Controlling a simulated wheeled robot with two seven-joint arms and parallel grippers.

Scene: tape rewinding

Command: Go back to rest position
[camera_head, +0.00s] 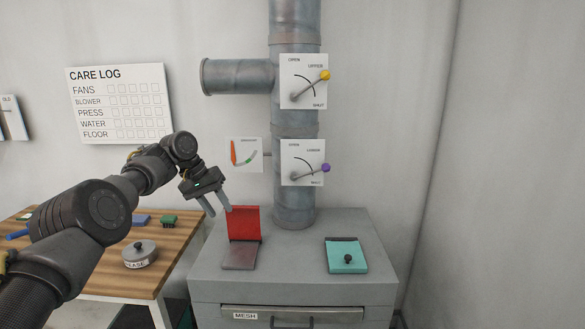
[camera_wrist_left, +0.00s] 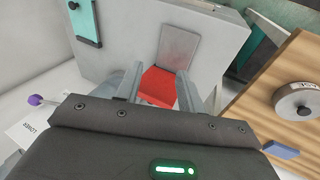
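My left gripper (camera_head: 217,204) is in front of the wall, just left of and above an upright red flap (camera_head: 245,222) on the grey cabinet (camera_head: 310,238). Its two fingers are apart with nothing between them. In the left wrist view the fingers (camera_wrist_left: 155,88) stand apart, with the red flap (camera_wrist_left: 158,86) seen beyond them. A grey plate (camera_head: 240,256) lies flat at the foot of the red flap. A teal lid with a black knob (camera_head: 346,256) lies closed at the right of the cabinet top. My right gripper is in neither view.
A wooden table (camera_head: 180,245) at left holds a round metal tin (camera_head: 140,256) and brushes.

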